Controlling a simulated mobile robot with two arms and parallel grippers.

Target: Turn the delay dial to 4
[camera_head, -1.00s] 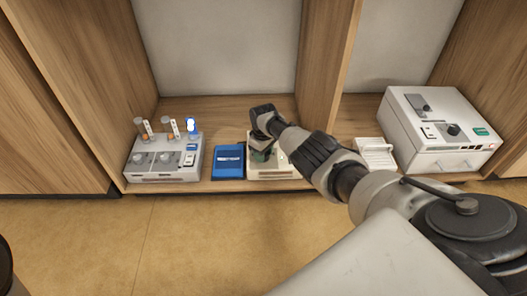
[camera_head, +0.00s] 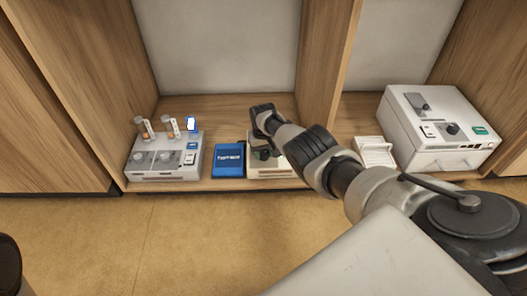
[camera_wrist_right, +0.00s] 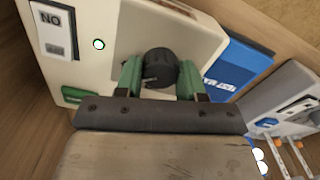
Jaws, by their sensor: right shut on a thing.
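The delay dial (camera_wrist_right: 160,69) is a dark round knob on a cream box, seen in the right wrist view. The cream box (camera_head: 258,172) stands on the shelf in the head view, partly hidden by my right arm. My right gripper (camera_wrist_right: 160,78) has its green fingers on both sides of the dial and is shut on it. It also shows in the head view over the box (camera_head: 262,153). The dial's scale and number marks cannot be read. My left gripper is not in view.
A blue booklet (camera_head: 228,161) lies just left of the box. A grey-white device (camera_head: 165,172) with knobs and upright tubes stands farther left. A small white item (camera_head: 375,151) and a large white machine (camera_head: 437,140) stand to the right. Wooden partitions bound the shelf.

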